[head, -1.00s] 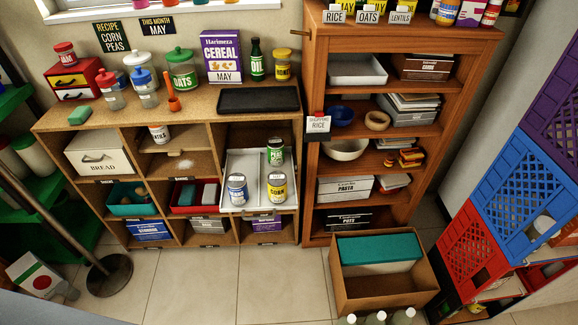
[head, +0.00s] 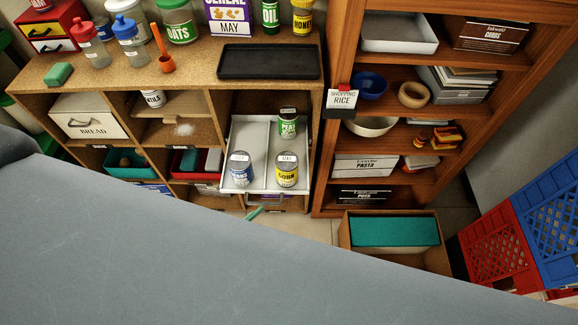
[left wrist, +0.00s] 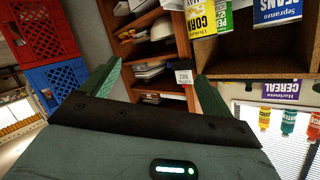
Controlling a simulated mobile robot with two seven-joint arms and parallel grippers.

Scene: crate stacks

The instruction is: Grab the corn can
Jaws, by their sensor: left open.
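The corn can (head: 287,172), with a yellow and white label, stands upright in the front right of a white divided tray (head: 257,133) that juts from the shelf unit. In the left wrist view its label (left wrist: 208,17) shows at the top, partly cut off. My left gripper is open and empty in the left wrist view (left wrist: 158,72), its two green fingers apart, with the can beyond them and not touching. In the head view only a green fingertip (head: 254,214) shows, below the tray; my arm hides the rest. My right gripper is not in view.
A blue-labelled can (head: 239,171) stands left of the corn can, across the tray's divider. A green peas can (head: 288,125) stands behind the corn can. A black tray (head: 268,62) lies on the counter above. An open box (head: 438,258) stands on the floor right.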

